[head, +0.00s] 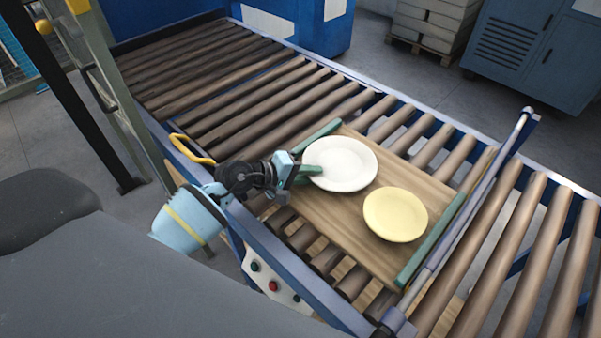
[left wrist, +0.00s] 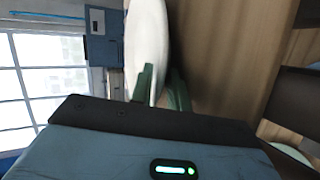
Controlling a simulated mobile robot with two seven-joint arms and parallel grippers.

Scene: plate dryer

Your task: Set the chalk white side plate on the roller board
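The chalk white side plate (head: 340,163) is at the far left part of the wooden roller board (head: 310,212), which has green end strips. In the left wrist view the white plate (left wrist: 147,45) shows nearly edge-on, beside the board's wood surface (left wrist: 230,50). My left gripper (head: 302,174) is at the plate's near-left rim. In the left wrist view its green fingers (left wrist: 162,90) stand a little apart around the rim, with wood showing between them. Whether the plate's underside touches the board is hidden. My right gripper is not in view.
A pale yellow plate (head: 396,214) lies on the right part of the board. The board sits on a roller conveyor (head: 260,100) with blue rails. A metal bar (head: 465,220) crosses beside the board's right end. A yellow handle (head: 192,150) stands left of my gripper.

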